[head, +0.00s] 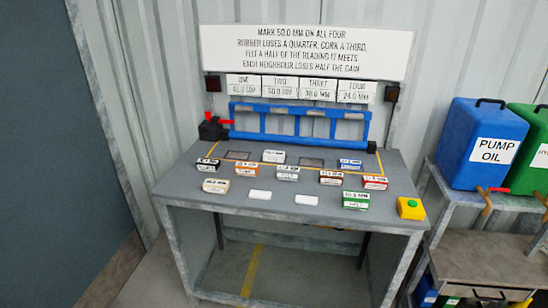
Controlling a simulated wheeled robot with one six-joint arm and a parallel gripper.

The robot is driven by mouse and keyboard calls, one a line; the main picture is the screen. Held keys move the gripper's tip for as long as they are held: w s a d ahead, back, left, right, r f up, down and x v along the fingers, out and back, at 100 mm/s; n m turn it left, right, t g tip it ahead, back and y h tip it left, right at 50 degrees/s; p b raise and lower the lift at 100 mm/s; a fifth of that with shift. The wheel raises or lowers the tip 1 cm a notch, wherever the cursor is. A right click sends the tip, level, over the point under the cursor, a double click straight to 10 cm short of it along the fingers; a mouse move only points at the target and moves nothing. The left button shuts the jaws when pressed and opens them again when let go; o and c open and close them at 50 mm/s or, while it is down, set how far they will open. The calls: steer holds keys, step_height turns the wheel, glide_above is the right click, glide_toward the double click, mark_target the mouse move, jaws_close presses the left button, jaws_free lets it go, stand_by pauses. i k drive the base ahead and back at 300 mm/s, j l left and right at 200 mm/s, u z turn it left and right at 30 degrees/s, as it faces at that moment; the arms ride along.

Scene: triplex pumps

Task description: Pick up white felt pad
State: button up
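Two plain white flat pieces lie near the front edge of the grey workbench (232,205): a left white piece (260,194) and a right white piece (306,199). Several small labelled blocks with white tops also sit on the bench: a white block (273,157) at the back, a cream block (216,187) at front left, and another pale block (287,173) in the middle. Their small labels are too blurred to read, so I cannot tell which is the white felt pad. My gripper is not in view.
A blue pipe frame (300,137) stands behind, under a white sign (305,50).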

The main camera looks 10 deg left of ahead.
mark_target(271, 156)
steer(key=i+j+u, duration=0.15)
steer(key=i+j, duration=0.2)
steer(key=i+j+u, duration=0.1)
steer(key=i+j, duration=0.15)
steer(key=i, duration=0.35)
steer(key=i+j+u, duration=0.15)
steer(key=i, duration=0.35)
steer(key=j, duration=0.1)
